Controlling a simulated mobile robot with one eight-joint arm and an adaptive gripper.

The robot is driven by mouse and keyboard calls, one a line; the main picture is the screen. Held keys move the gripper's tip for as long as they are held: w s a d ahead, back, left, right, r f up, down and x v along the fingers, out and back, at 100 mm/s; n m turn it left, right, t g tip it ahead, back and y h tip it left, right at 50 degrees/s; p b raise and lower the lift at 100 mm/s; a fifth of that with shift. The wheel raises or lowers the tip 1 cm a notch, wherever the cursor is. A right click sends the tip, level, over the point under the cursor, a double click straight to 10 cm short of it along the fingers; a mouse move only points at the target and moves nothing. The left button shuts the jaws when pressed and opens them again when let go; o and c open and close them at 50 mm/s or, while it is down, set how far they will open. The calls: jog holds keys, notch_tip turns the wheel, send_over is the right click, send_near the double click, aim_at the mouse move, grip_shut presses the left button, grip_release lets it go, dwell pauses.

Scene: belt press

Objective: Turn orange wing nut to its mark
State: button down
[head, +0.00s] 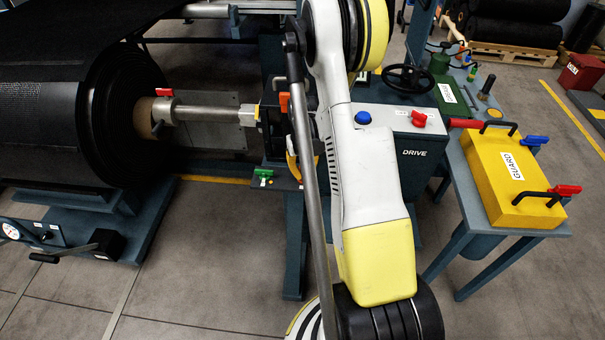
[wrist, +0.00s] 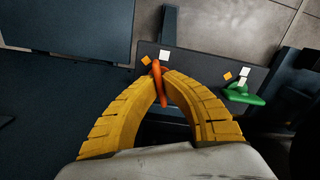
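The orange wing nut (wrist: 161,84) sits on a dark plate (wrist: 196,65) in the wrist view. Its long wing runs nearly up and down, its upper end between an orange mark (wrist: 146,60) and a white mark (wrist: 164,56), lined up with neither exactly. My gripper's yellow fingertips (wrist: 158,78) close on both sides of the wing nut and appear to touch it. In the head view, a yellow finger of my gripper (head: 292,165) shows beside my arm; the orange wing nut is hidden there.
A green wing nut (wrist: 241,95) with its own orange and white marks stands to the right on the same plate; it also shows in the head view (head: 262,174). The drive box (head: 408,148) and yellow guard (head: 513,178) stand right of my arm. A black roll (head: 60,125) is left.

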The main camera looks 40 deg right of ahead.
jog(key=m+b, duration=0.1)
jog(key=m, duration=0.5)
jog(key=m+b, duration=0.1)
jog(key=m, duration=0.4)
jog(key=m+b, duration=0.1)
jog(key=m, duration=0.4)
jog(key=shift+m, duration=0.4)
jog(key=m, duration=0.5)
jog(key=shift+m, duration=0.3)
jog(key=c, duration=1.6)
grip_release()
jog(key=shift+o, duration=0.2)
